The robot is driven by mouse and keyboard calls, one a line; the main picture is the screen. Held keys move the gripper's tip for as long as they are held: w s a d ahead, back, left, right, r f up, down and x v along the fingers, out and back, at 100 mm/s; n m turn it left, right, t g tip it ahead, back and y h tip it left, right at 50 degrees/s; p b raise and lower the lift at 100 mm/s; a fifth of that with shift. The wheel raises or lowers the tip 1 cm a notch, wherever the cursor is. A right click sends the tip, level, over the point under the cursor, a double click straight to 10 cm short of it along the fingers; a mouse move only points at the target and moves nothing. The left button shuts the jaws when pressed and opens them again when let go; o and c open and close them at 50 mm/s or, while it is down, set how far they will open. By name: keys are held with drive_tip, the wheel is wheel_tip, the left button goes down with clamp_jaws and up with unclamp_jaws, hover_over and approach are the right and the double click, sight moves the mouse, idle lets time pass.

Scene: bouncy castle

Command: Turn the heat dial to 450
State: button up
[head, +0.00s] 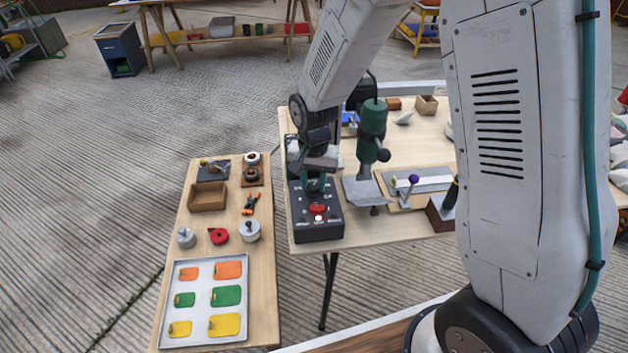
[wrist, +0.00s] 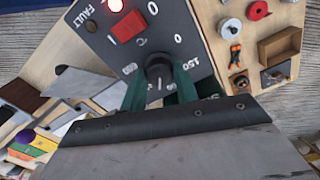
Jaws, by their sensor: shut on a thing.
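The dark control box (head: 318,232) stands at the near left corner of the work table. Its panel (wrist: 110,42) fills the upper middle of the wrist view. The black heat dial (wrist: 158,68) sits on this panel, with a 150 mark beside it; the other scale numbers are partly hidden or too small to read surely. My gripper (wrist: 158,88) has its green fingers shut on the dial, one on each side. In the head view my gripper (head: 315,186) comes down over the box's far part and hides the dial. I cannot tell the dial's exact setting.
The panel also bears a red switch (wrist: 128,26) and a lit lamp marked FAULT. A green drill-press-like tool (head: 372,135) stands close right of my gripper. A lower side table (head: 170,250) at left holds a tray of coloured plates and small parts.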

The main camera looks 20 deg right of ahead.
sight(314, 185)
drive_tip(key=m, duration=0.4)
drive_tip(key=shift+m, duration=0.4)
idle(0.4)
drive_tip(key=o, duration=1)
wheel_tip(314, 185, up, 8)
drive_tip(key=shift+f, duration=0.1)
